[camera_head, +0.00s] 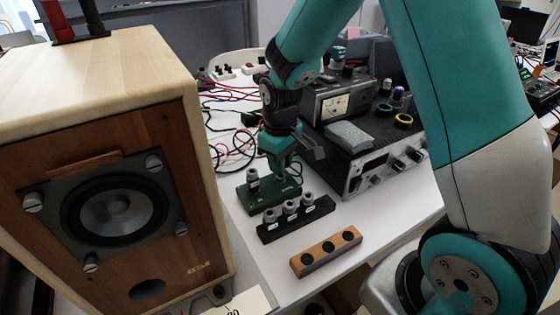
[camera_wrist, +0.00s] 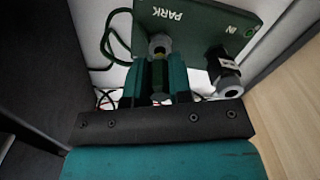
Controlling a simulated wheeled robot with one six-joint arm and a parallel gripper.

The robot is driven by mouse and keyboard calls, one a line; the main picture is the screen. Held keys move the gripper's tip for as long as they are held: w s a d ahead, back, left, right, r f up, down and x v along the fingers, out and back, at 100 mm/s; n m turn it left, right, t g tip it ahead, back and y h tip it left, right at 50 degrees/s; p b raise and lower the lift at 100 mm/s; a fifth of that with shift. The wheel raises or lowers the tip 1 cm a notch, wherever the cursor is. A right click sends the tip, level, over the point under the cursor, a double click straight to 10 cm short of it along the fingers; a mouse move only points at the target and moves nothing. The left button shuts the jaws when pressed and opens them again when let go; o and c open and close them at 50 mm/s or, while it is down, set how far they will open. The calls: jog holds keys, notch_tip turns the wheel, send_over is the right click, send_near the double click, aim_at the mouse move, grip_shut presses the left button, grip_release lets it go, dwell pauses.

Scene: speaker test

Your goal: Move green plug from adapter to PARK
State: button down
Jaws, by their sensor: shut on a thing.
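The green board (camera_head: 262,193) stands on the white table, and its top shows the words PARK and IN in the wrist view (camera_wrist: 203,28). My gripper (camera_head: 281,168) is over the right part of this board. In the wrist view its teal fingers (camera_wrist: 159,64) are shut on a small green part, which I take for the green plug (camera_wrist: 158,86), mostly hidden between them. A grey round post (camera_wrist: 160,44) is right at the fingertips, beside the word PARK. I cannot tell whether the plug touches it. Another dark post with a grey end (camera_wrist: 226,76) stands near IN.
A large wooden speaker (camera_head: 105,170) stands close on the left. Instruments (camera_head: 375,160) stand on the right. Cables lie behind.

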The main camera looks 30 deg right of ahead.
jog(key=shift+f+b, duration=0.55)
jog(key=shift+f, duration=0.3)
jog(key=c, duration=0.9)
grip_release()
jog(key=shift+c, duration=0.2)
jog(key=shift+r, duration=0.1)
jog(key=shift+r+p, duration=3.6)
jog(key=shift+r, duration=0.15)
jog(key=shift+f, duration=0.1)
jog(key=s+a+r+y+p, duration=0.1)
jog(key=s+a+r, duration=0.3)
jog(key=s+r, duration=0.3)
jog(key=s+a+r+n+y+p, duration=0.1)
jog(key=s+a+r, duration=0.3)
jog(key=s+r, duration=0.3)
jog(key=s+a+r+n+y+p, duration=0.1)
jog(key=s+a+r+y+p, duration=0.1)
jog(key=s+a+r, duration=0.2)
jog(key=s+r, duration=0.3)
jog(key=s, duration=0.1)
